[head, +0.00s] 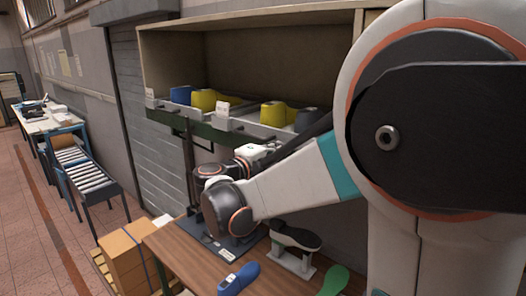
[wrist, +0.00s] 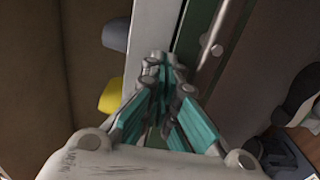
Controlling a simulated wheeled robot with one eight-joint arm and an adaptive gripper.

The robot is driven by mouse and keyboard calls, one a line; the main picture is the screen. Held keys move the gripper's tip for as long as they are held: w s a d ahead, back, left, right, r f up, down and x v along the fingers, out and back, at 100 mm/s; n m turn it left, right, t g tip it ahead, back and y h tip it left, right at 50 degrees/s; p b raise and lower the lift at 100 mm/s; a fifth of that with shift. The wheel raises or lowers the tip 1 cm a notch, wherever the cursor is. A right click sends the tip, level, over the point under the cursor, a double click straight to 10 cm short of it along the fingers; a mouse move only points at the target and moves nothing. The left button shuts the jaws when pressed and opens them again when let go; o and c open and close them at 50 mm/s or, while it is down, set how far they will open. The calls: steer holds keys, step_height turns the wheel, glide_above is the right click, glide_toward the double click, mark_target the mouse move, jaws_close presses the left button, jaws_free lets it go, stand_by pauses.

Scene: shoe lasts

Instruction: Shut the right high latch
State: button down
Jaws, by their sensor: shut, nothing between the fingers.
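My gripper (wrist: 163,62) is shut and empty in the wrist view, its teal fingers close together. Its tips lie over the pale front rail (wrist: 135,45) and green edge (wrist: 198,30) of the high shelf. Whether they touch is unclear. In the head view, pale latch-like pieces stand on the shelf front at left (head: 150,93) and middle (head: 222,110). My arm covers the right end of the shelf front, so I cannot make out the right latch there.
Blue (head: 181,94) and yellow (head: 204,99) lasts sit in the high shelf (head: 255,22). Below is a wooden bench (head: 185,258) with a blue last (head: 238,278), a dark last on a stand (head: 296,238) and a green one (head: 334,280). Cardboard boxes (head: 127,262) stand left.

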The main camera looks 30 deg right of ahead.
steer(key=shift+f+b, duration=0.7)
steer(key=shift+f, duration=0.15)
steer(key=shift+f+b, duration=0.6)
steer(key=shift+f+b, duration=0.75)
steer(key=shift+f, duration=0.1)
